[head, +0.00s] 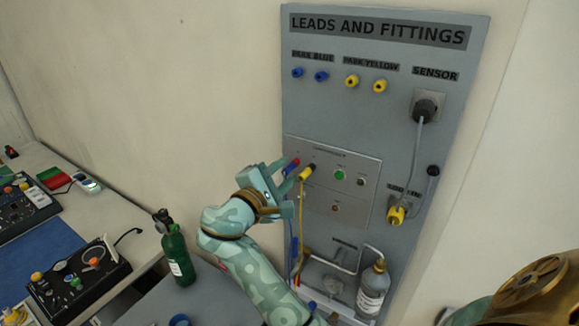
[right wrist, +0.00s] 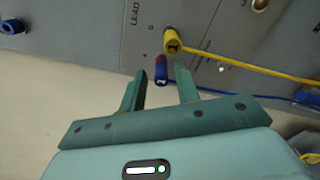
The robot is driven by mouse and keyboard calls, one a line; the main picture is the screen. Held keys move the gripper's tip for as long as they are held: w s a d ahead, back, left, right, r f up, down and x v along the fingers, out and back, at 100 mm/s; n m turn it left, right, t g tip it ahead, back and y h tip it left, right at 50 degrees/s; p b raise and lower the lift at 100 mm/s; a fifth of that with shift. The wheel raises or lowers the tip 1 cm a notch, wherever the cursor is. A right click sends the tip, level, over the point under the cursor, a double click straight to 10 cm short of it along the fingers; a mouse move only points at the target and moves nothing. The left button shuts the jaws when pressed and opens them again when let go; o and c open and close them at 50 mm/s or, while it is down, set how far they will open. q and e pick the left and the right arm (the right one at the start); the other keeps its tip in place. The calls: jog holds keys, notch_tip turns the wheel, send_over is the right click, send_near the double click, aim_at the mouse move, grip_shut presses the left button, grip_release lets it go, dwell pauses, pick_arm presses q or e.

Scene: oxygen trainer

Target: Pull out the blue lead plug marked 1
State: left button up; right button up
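The blue lead plug (right wrist: 162,79) shows in the right wrist view, with a red part at its panel end; a pale mark on it is too small to read surely. In the head view the plug (head: 291,167) sits at the panel, partly beside my finger.
A yellow plug (right wrist: 172,44) with a yellow lead is close to the blue one. Parked blue fittings (head: 321,76) and yellow fittings (head: 351,81) are higher on the board (head: 385,110).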

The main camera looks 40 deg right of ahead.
jog(key=shift+d, duration=0.1)
jog(key=shift+w+d, duration=0.15)
jog(key=shift+w+d+f, duration=0.15)
jog(key=shift+d+f, duration=0.05)
jog(key=shift+d, duration=0.1)
jog(key=shift+a+r, duration=0.1)
jog(key=shift+a, duration=0.15)
pick_arm(q)
jog(key=shift+d+r, duration=0.2)
jog(key=shift+d, duration=0.1)
pick_arm(e)
jog(key=shift+r, duration=0.1)
pick_arm(q)
jog(key=shift+r, duration=0.15)
jog(key=shift+a, duration=0.15)
